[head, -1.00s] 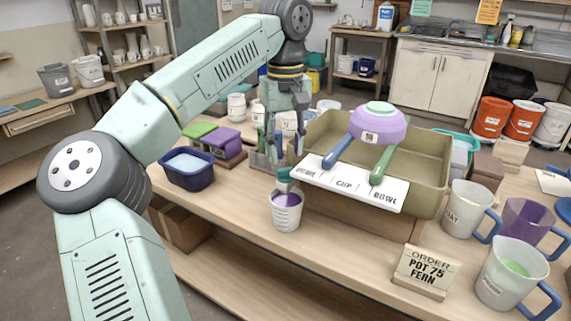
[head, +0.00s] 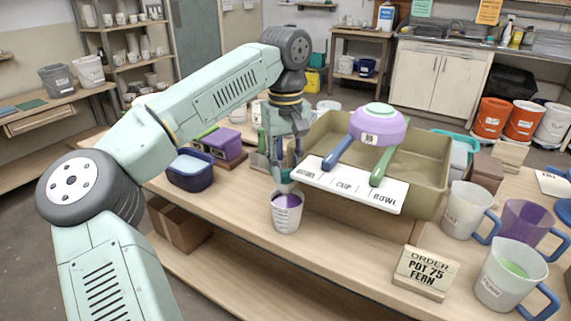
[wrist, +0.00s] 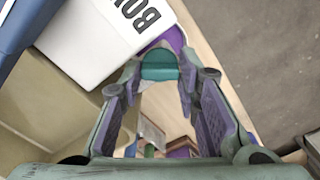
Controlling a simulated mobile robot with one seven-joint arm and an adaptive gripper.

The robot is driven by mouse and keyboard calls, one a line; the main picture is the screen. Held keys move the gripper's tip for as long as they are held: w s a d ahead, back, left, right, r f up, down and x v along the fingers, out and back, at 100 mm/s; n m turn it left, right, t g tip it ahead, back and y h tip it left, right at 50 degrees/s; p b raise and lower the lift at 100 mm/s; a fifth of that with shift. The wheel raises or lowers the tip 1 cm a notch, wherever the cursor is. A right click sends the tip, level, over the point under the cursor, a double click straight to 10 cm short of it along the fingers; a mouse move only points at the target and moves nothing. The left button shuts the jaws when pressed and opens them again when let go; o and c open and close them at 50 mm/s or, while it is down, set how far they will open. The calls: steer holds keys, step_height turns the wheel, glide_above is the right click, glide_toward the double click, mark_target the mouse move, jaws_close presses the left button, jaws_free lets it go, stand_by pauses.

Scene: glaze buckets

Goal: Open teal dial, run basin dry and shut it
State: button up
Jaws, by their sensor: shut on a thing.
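The olive basin (head: 432,165) stands on the bench, and its inside is partly hidden by what rests over it. My gripper (head: 284,178) points down at the basin's front left, just left of the white label board (head: 345,185). In the wrist view my gripper (wrist: 158,80) has its fingertips on both sides of a teal piece, the dial (wrist: 160,62), and is shut on it. A white cup (head: 287,216) with purple liquid stands below my gripper. I cannot tell whether liquid is running, nor the dial's exact angle.
A lilac bowl (head: 378,126) rests upside down over the basin, near a blue handle (head: 337,152) and a green handle (head: 383,165). Jugs (head: 466,209) and an order sign (head: 425,270) stand right. A blue tub (head: 191,172) is left.

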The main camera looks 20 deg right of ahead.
mark_target(285, 170)
steer(key=c, duration=0.3)
steer(key=shift+r+n+p, duration=0.25)
steer(key=shift+n+p, duration=0.35)
steer(key=shift+p, duration=0.1)
steer(key=n, duration=0.2)
steer(key=n+p, duration=0.1)
steer(key=shift+f+n, duration=0.2)
steer(key=shift+n, duration=0.2)
steer(key=o, duration=0.9)
step_height(285, 170, up, 12)
